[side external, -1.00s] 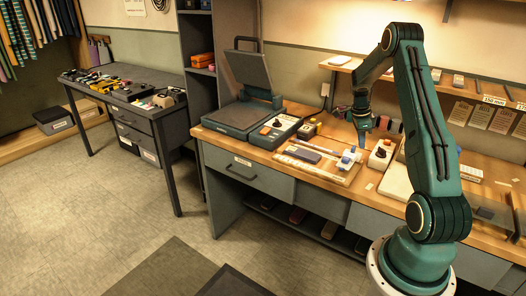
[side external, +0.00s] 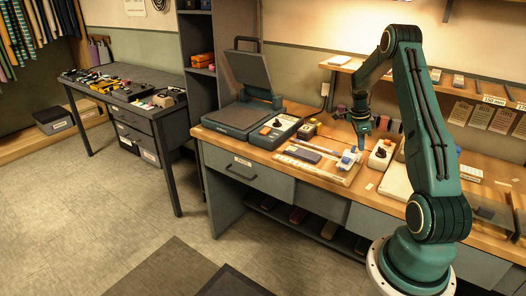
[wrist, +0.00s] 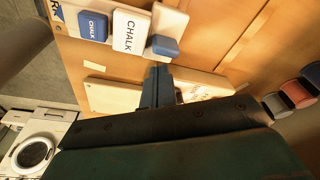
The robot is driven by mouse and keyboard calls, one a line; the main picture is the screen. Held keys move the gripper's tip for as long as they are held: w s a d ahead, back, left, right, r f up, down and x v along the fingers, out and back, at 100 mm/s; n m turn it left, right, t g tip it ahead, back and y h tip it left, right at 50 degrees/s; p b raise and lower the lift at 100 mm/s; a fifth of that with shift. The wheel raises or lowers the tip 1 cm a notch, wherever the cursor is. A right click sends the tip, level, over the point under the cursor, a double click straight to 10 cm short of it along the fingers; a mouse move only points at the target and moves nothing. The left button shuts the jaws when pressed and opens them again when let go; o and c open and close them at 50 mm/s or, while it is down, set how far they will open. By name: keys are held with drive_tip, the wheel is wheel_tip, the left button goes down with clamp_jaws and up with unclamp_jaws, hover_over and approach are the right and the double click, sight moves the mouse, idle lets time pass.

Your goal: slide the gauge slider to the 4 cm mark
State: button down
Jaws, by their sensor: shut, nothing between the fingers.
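In the side view a light board (side external: 322,171) lies near the bench's front edge, with a dark purple-grey block (side external: 304,153) on it. Small blue and white blocks (side external: 347,159) sit at its right end. I cannot tell which piece is the gauge slider, and no 4 cm mark is readable. My gripper (side external: 362,147) is shut and empty, pointing down just behind and right of the blue and white blocks. In the wrist view my shut fingers (wrist: 158,86) are over a pale strip (wrist: 113,96) that they partly hide. A blue block (wrist: 165,45) is just beyond them, apart in the picture.
In the wrist view a blue chalk block (wrist: 93,26) and a white chalk block (wrist: 130,31) lie at upper left. Coloured rolls (wrist: 297,93) are at right. A lidded device (side external: 236,119) is at left.

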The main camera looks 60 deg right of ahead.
drive_tip(key=shift+x, duration=1.05)
drive_tip(key=shift+w+a, duration=0.1)
drive_tip(key=shift+w, duration=1.1)
idle(1.5)
drive_tip(key=shift+r, duration=0.1)
wheel_tip(320, 180, up, 7)
drive_tip(key=s, duration=0.1)
idle(1.2)
idle(0.4)
